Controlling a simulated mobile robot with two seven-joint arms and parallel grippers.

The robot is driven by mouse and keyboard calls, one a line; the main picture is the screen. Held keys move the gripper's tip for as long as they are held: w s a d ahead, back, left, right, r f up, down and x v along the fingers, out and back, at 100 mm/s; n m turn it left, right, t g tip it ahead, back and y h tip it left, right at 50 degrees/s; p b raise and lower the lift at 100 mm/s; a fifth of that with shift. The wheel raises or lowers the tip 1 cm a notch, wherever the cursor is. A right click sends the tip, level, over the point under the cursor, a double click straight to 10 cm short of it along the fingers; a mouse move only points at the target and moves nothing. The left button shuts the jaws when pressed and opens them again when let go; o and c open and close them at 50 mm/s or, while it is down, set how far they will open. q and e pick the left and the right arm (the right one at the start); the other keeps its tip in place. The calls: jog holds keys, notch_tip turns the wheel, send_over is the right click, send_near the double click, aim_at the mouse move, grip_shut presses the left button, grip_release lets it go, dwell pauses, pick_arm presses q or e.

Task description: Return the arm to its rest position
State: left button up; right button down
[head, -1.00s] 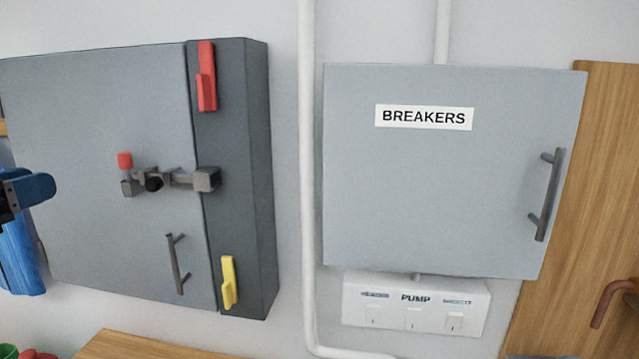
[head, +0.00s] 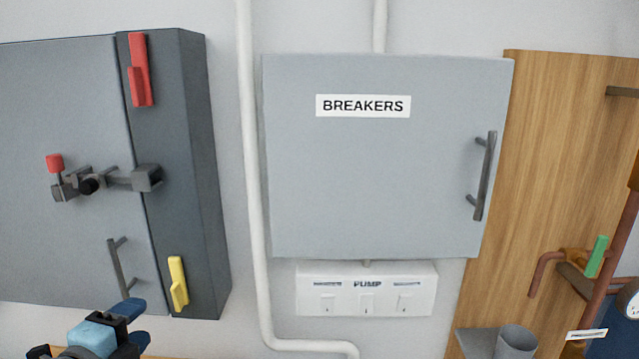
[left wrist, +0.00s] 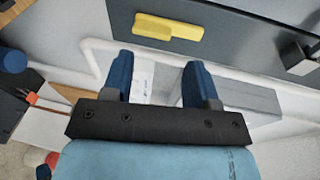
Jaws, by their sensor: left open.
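My left gripper (head: 137,322) is at the lower left of the head view, below the dark grey cabinet's bar handle in the picture. Its two blue fingers stand apart, and nothing shows between them. In the left wrist view the open fingers (left wrist: 158,75) show with a clear gap. The rest of my left arm is mostly out of the head view. My right gripper is in neither view.
A grey cabinet (head: 60,230) with a latch (head: 92,184), red handle (head: 139,72) and yellow handle (head: 178,284) is at left. A closed breaker box (head: 370,180) hangs above a pump switch panel (head: 367,289). A pipe (head: 252,150) runs between. A wooden board (head: 540,150) is at right.

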pick_arm(q)
jog(key=s+d+f+n+g+y, duration=0.1)
jog(key=s+d+f+n+g, duration=0.2)
jog(key=s+f+n+g, duration=0.55)
jog(key=s+d+f+n+g, duration=0.35)
jog(key=s+f+n, duration=0.55)
jog(key=s+f, duration=0.5)
jog(key=w+d+f+m+t+h+p, duration=0.1)
jog(key=w+d+f+t+h+p, duration=0.2)
jog(key=p, duration=0.7)
jog(key=w+d+f+t, duration=0.2)
jog(key=w+t, duration=0.1)
jog(key=shift+w+d+t, duration=0.35)
jog(key=shift+d+t, duration=0.05)
jog(key=shift+r, duration=0.1)
jog(key=shift+c, duration=0.2)
